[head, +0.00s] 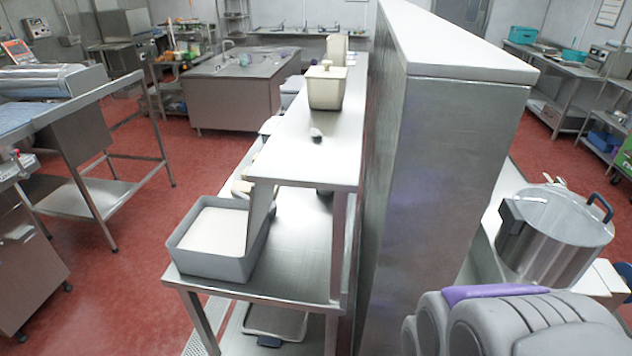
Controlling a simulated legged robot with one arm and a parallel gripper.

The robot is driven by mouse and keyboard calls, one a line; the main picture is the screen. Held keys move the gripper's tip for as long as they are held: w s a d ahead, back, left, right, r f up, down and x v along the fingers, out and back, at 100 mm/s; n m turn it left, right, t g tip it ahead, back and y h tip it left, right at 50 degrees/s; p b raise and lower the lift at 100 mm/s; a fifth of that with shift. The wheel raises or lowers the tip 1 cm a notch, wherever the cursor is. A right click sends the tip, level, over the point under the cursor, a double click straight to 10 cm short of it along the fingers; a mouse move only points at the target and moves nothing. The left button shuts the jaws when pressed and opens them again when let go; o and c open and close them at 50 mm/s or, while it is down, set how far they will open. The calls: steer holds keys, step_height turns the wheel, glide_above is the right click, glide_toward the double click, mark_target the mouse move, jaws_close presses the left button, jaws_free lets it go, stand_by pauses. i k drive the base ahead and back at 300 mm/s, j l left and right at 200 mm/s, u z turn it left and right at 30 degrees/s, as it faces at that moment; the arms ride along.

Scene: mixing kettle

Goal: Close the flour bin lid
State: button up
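A grey rectangular bin (210,265) stands on the near left corner of a steel table, filled nearly to the rim with a smooth white, flour-like material (216,231). Its top is uncovered. A grey panel (260,212) stands steeply upright along the bin's right side; it looks like a raised lid, but its joint with the bin is not clear. My gripper is not in view, so its state and its distance from the bin cannot be seen.
A steel shelf (305,150) overhangs the table to the right of the bin, bearing a cream lidded container (326,88). A tall steel partition (430,170) stands farther right, with a large steel pot (555,235) beyond. Red floor (140,260) is open left of the bin.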

mark_target(262, 195)
steer(key=u, duration=0.7)
